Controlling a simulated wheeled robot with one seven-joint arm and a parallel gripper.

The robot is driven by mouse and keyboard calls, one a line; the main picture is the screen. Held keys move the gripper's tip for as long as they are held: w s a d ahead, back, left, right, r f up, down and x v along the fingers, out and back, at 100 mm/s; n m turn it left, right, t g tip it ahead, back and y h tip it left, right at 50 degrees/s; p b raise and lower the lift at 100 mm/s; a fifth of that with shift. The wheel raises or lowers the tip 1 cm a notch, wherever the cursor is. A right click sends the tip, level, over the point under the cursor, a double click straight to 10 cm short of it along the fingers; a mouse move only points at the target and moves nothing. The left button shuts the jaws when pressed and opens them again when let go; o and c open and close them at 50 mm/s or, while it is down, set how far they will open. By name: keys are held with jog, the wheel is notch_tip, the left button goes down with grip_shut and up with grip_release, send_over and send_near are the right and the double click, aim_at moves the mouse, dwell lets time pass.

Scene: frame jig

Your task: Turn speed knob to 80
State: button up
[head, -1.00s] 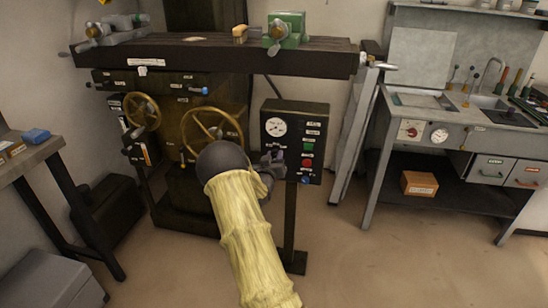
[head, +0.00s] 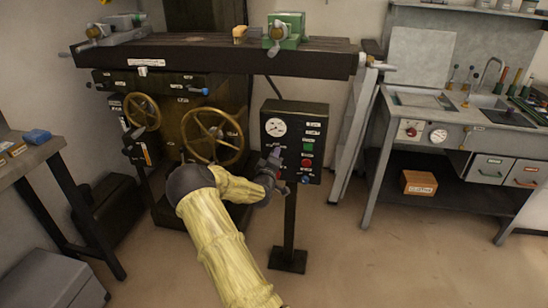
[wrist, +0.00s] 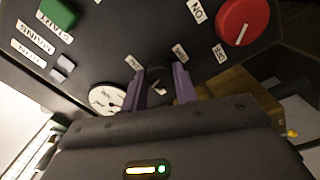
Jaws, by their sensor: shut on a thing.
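The control panel (head: 295,118) is a dark upright box on a post, right of the large brass handwheel. In the head view my gripper (head: 275,157) is at the panel's lower left face, below the white round gauge (head: 275,127). In the wrist view my gripper (wrist: 161,76) has its two purple fingers on either side of a small dark knob (wrist: 156,73) and is shut on it. Small white labels surround the knob; I cannot read its setting. The knob is hidden in the head view.
In the wrist view a red round control (wrist: 242,22) with a white line and a green START button (wrist: 58,13) lie near the gripper. Brass handwheels (head: 214,137) stand left of the panel. A workbench with a sink (head: 508,118) stands right. Open floor lies in front.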

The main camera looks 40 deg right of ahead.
jog(key=n, duration=0.7)
dwell(0.5)
jog(key=o, duration=1)
jog(key=shift+c, duration=0.2)
jog(key=p+v, duration=0.1)
jog(key=v, duration=1.6)
jog(key=shift+s, duration=0.25)
jog(key=shift+f, duration=0.1)
